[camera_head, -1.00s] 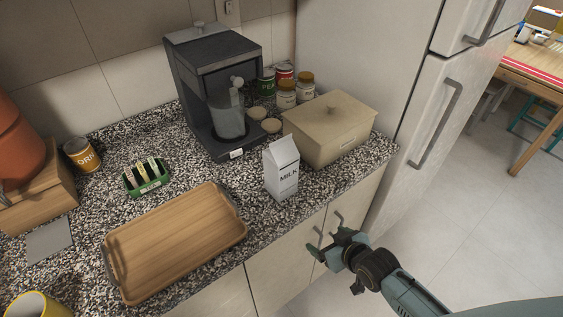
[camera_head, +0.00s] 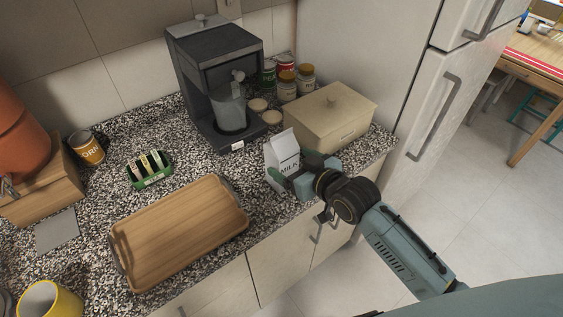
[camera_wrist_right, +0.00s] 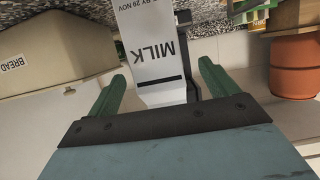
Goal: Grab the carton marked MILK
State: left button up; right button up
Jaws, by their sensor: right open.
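The white MILK carton (camera_head: 281,152) stands upright on the speckled counter near its front edge, just left of the beige bread box. My right gripper (camera_head: 290,178) is at the carton's front side, and its hand hides part of the carton's lower half. In the right wrist view the carton (camera_wrist_right: 151,52) appears upside down, ahead of and between the two green fingers of my right gripper (camera_wrist_right: 163,85). The fingers are open, with a gap on each side of the carton. My left gripper is not in view.
The beige bread box (camera_head: 330,115) stands close to the right of the carton. A dark coffee machine (camera_head: 213,80) stands behind it. A wooden tray (camera_head: 180,230) lies to the left. Cabinet handles and the fridge (camera_head: 440,100) are at the right.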

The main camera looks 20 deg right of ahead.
jog(key=shift+r+x, duration=0.2)
jog(key=shift+x, duration=2.55)
jog(key=shift+w+d, duration=0.1)
jog(key=shift+d, duration=0.05)
jog(key=c, duration=1.3)
jog(key=shift+r, duration=0.15)
jog(key=shift+c, duration=1)
notch_tip(320, 180, up, 10)
jog(key=shift+r+p, duration=0.1)
jog(key=shift+p, duration=0.35)
